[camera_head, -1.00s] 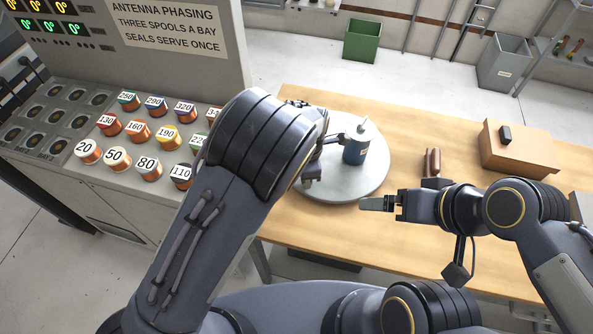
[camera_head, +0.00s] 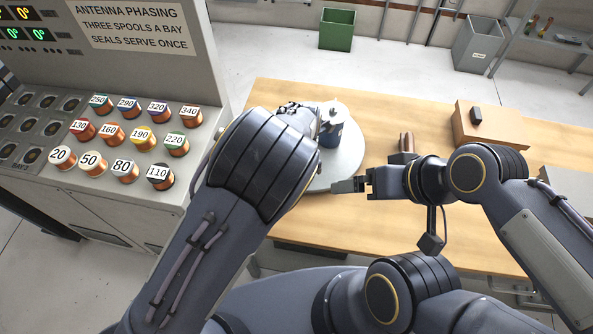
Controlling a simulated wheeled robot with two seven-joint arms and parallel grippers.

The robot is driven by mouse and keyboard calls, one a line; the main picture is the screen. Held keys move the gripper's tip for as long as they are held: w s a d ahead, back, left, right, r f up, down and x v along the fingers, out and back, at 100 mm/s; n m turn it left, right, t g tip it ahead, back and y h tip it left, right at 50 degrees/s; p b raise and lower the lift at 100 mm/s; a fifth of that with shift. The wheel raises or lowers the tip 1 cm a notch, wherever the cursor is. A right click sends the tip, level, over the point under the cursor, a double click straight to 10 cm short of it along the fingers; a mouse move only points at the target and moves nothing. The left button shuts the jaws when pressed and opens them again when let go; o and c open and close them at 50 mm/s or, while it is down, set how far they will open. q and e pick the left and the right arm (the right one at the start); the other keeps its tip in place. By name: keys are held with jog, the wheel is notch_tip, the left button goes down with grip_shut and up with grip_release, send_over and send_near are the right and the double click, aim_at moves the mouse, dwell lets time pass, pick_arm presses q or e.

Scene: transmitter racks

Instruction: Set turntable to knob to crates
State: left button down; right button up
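The turntable (camera_head: 347,164) is a pale grey round disc on the wooden table, partly hidden behind my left arm. A dark blue canister (camera_head: 331,134) with a pale lid and small top knob (camera_head: 333,111) stands upright on it. My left gripper (camera_head: 316,124) is mostly hidden behind its own arm, at the canister's left side. I cannot tell whether it touches or holds it. My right gripper (camera_head: 345,186) points left over the turntable's near right edge, with no object visible in it. Its fingers are seen edge-on, so their opening is unclear. I cannot identify crates for certain.
A brown box (camera_head: 490,128) with a small dark object on top stands at the table's right. A brown upright item (camera_head: 407,142) is behind my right gripper. A console (camera_head: 190,60) with numbered spools is at left. Green (camera_head: 337,30) and grey (camera_head: 476,45) bins stand on the floor.

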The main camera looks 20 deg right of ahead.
pick_arm(q)
jog(key=shift+d, duration=0.1)
dwell(0.4)
jog(key=c, duration=1.2)
grip_release()
notch_tip(320, 180, up, 8)
jog(key=shift+f+b, duration=0.15)
jog(key=shift+b, duration=0.5)
